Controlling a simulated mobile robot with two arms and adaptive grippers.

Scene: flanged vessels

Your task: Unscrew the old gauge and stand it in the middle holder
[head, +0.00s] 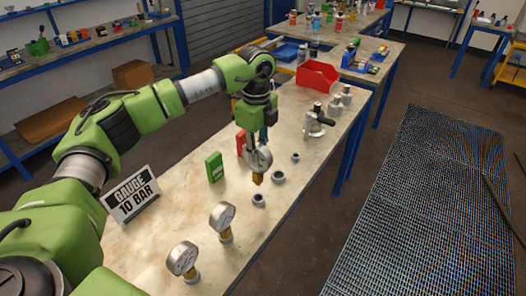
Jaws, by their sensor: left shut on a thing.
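My left gripper (260,144) is shut on a round, white-faced pressure gauge (260,160). The gauge hangs upright with its brass stem down, and its tip seems to be clear of the table. Three small grey ring-like holders stand in a row close by: the near one (258,200) is just below the stem, the middle one (278,177) is to its right, and the far one (295,157) is further back. All three look empty. Two other gauges (222,217) (183,259) stand upright in the foreground. My right gripper is out of view.
A sign reading "GAUGE 10 BAR" (132,196) and a green box (214,167) stand on the workbench (180,212). A red block (241,143) is partly behind my gripper. A metal valve fitting (318,122) and a red bin (317,77) stand further back.

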